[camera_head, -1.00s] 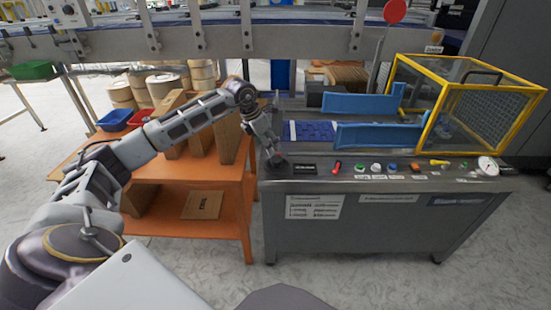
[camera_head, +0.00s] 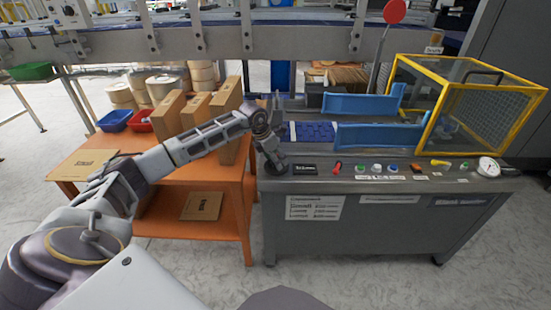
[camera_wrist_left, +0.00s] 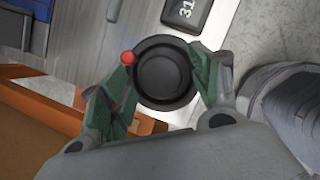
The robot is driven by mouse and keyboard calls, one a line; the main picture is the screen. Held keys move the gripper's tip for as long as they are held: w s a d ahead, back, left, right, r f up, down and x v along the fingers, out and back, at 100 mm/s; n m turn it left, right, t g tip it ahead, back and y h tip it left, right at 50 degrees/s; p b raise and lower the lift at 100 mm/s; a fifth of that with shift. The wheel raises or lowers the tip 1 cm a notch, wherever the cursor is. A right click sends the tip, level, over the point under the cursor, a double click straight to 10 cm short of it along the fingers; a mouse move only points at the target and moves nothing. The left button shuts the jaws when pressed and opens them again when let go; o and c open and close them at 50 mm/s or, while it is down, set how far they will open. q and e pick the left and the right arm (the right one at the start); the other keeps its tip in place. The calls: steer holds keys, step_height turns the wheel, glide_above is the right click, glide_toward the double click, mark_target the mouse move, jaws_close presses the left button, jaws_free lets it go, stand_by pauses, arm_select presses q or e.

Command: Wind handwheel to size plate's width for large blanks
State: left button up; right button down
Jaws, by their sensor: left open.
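The handwheel, a black round wheel (camera_wrist_left: 162,75) with a red knob (camera_wrist_left: 129,58), shows in the left wrist view. In the head view it is at the console's front left corner, mostly hidden by my gripper. My left gripper (camera_wrist_left: 163,82) is open, its green-padded fingers on either side of the wheel. The left finger is close to the red knob; I cannot tell if it touches. In the head view the left gripper (camera_head: 273,158) points down at the wheel. A small black readout (camera_head: 305,169) is right of the wheel; "31" shows on it in the wrist view (camera_wrist_left: 186,12). A white size plate (camera_head: 314,208) is on the console front. My right gripper is not in view.
Blue guide rails (camera_head: 362,104) and a yellow-framed guard (camera_head: 480,112) stand on the console. Buttons and a gauge (camera_head: 488,165) line its front edge. An orange shelf (camera_head: 215,172) with cartons is at the left.

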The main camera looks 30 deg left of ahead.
arm_select(q)
steer(key=shift+c, duration=0.2)
steer(key=c, duration=0.7)
steer(key=shift+c, duration=1.2)
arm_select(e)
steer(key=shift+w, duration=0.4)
